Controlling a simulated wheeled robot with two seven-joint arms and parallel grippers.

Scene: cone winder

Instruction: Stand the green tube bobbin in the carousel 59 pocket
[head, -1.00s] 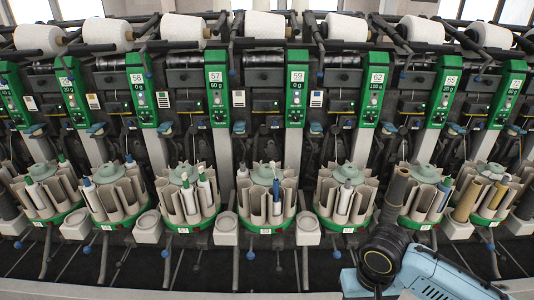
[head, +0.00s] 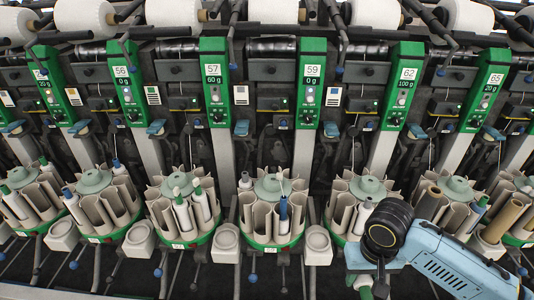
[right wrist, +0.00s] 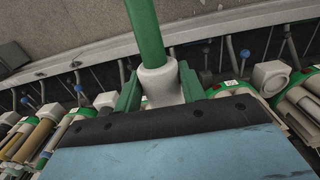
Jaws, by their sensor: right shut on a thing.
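The green tube bobbin shows in the right wrist view as a bare green tube (right wrist: 147,35) above a white wound part (right wrist: 160,84). My right gripper (right wrist: 160,92) is shut on the white part, one green finger on each side. Carousel 59 (head: 269,187) stands below the green 59 panel (head: 311,90). My left gripper is out of view.
Carousel 57 (head: 179,181) stands to the left and carousel 62 (head: 368,187) to the right. Pale cups (head: 228,238) sit between carousels. Thin levers with knobs (head: 252,278) stick out in front. Winder arms and white cones (head: 274,12) are above.

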